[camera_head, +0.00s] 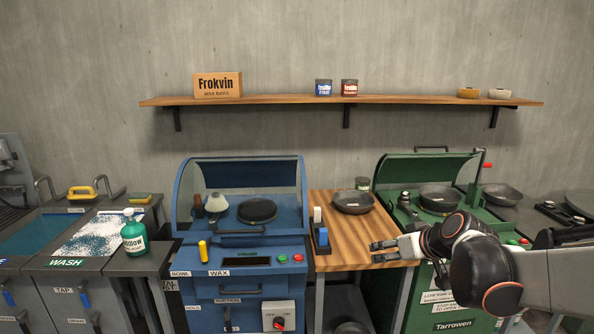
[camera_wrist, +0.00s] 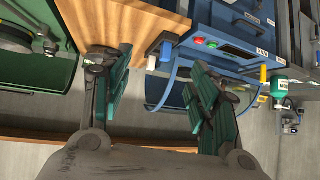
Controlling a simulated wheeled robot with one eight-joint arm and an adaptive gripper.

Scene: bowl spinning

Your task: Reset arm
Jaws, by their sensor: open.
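My gripper (camera_head: 384,251) is open and empty. In the head view it reaches in from the right, over the front part of the wooden table between the blue and green machines. In the wrist view my gripper (camera_wrist: 155,95) shows its two fingers with green pads spread wide apart, with nothing between them. My arm (camera_head: 480,260) is stretched out from the right edge of the head view, in front of the green machine.
A blue machine (camera_head: 240,285) stands left of the wooden table (camera_head: 345,255), a green machine (camera_head: 440,160) right of it. A dark bowl (camera_head: 352,202) and a blue-and-white block holder (camera_head: 320,235) are on the table. A green bottle (camera_head: 133,235) stands farther left. A shelf (camera_head: 270,101) hangs behind.

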